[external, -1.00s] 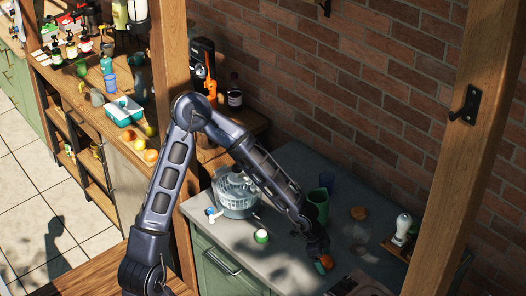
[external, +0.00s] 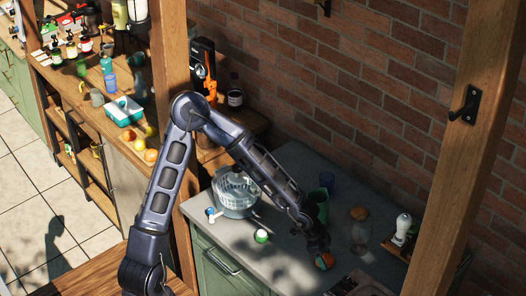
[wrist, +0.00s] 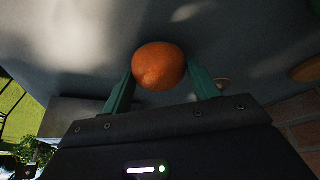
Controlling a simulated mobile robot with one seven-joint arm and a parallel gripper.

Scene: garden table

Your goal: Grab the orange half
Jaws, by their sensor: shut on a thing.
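The orange half (wrist: 158,66) sits between the two green fingers of my gripper (wrist: 160,85) in the wrist view, with its rounded peel side showing. My gripper is shut on it, one finger at each side. In the external view the orange half (external: 325,261) shows at the end of my arm, low over the grey counter near its front right part. My gripper (external: 320,252) is small and partly hidden there. I cannot tell whether the fruit touches the counter.
A brick wall rises behind.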

